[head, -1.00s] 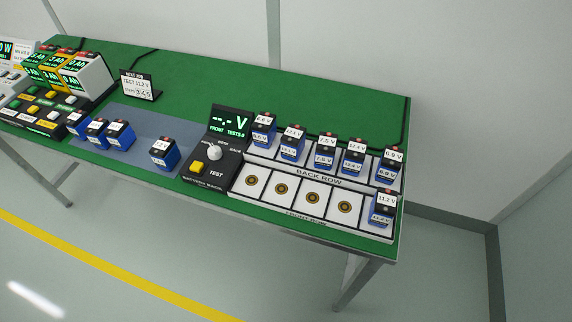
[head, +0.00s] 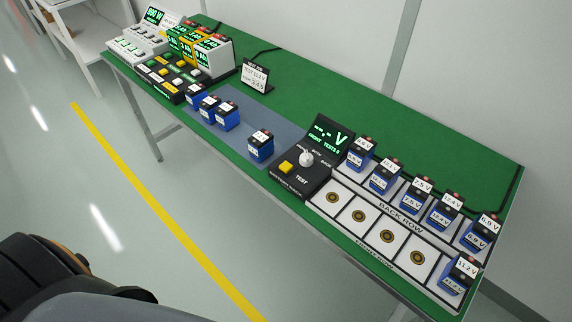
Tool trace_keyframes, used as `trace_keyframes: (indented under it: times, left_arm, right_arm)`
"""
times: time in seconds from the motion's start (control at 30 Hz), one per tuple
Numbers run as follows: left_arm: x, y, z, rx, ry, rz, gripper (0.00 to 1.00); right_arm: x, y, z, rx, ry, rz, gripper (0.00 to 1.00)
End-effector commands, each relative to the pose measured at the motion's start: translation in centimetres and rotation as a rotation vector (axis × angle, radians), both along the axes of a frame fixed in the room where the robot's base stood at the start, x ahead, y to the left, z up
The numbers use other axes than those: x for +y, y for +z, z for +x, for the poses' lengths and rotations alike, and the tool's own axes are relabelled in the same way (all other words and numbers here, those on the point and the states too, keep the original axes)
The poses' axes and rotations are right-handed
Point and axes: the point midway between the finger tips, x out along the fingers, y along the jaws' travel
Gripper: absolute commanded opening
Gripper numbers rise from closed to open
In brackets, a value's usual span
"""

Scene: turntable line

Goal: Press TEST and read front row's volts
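The battery rack tester (head: 299,182) stands on the green table. Its display (head: 329,133) reads "-.- V" with "FRONT" and "TESTS" in smaller green letters. The yellow TEST button (head: 286,167) is at its left, beside a white selector knob (head: 306,158). The front row (head: 375,230) has several bare slots with round contacts; one blue battery (head: 459,274) labelled 11.2 V sits in its right end slot. The back row (head: 401,206) holds several blue batteries, such as the one labelled 6.9 V (head: 480,232). Neither gripper is in view.
Several loose blue batteries, one nearest the tester (head: 261,146), stand on a grey mat (head: 240,131). A job card (head: 255,77), chargers (head: 213,55) and a button panel (head: 172,80) are farther left. Dark parts of mine show at lower left. Floor in front is clear.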

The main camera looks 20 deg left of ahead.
Motion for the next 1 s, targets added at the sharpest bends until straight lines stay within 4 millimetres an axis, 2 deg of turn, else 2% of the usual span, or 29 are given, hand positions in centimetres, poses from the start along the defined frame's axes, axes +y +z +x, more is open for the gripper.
trace_keyframes:
  times: [0.23,0.27,0.53,1.0]
  left_arm:
    - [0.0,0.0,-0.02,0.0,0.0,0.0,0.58]
    - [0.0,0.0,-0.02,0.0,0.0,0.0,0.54]
    - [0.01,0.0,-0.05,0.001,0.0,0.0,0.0]
    - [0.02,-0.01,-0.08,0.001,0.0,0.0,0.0]
  right_arm:
    - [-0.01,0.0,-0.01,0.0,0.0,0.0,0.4]
    - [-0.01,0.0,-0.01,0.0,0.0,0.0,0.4]
    - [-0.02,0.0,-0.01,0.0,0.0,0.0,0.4]
    - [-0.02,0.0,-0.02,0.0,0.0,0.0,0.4]
